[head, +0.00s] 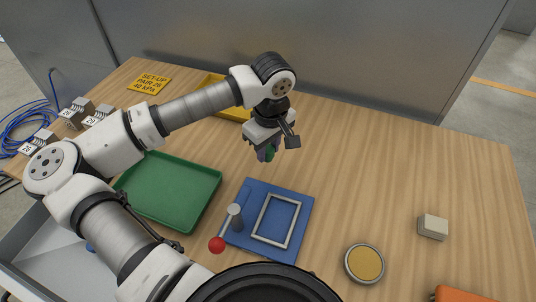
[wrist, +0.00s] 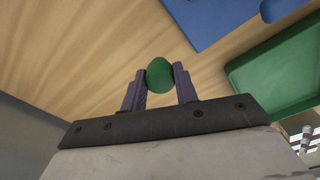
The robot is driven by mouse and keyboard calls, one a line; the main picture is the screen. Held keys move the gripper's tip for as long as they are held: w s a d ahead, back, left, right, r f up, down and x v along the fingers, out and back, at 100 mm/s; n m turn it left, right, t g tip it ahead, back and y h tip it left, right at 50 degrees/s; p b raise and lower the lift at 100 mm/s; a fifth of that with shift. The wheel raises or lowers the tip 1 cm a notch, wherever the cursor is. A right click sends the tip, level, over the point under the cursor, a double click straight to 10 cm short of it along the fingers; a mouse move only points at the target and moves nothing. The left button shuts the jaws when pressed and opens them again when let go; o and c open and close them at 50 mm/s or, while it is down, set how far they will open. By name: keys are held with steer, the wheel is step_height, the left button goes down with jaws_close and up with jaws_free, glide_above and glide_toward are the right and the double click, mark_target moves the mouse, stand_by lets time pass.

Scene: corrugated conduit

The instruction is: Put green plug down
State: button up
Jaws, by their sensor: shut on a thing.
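The green plug (wrist: 159,75) is a small rounded green piece between the two purple fingers of my gripper (wrist: 160,83) in the wrist view. My gripper is shut on it. In the head view my gripper (head: 268,152) hangs over the wooden table, behind the blue fixture and right of the green tray, and the plug shows only as a bit of green between the fingers. The plug appears to be above the table; the exact gap cannot be told.
A green tray (head: 206,208) lies left of a blue fixture (head: 298,202) with a grey frame and a red-knobbed lever (head: 217,244). A yellow tray (head: 237,112) is partly behind my arm. A round tin (head: 365,263) and a grey block (head: 433,227) stand right. The right-hand table is mostly clear.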

mark_target(268, 159)
steer(key=shift+f+p, duration=0.35)
steer(key=shift+f, duration=1.6)
steer(key=shift+f, duration=0.2)
steer(key=o, duration=1)
steer(key=shift+o, duration=0.2)
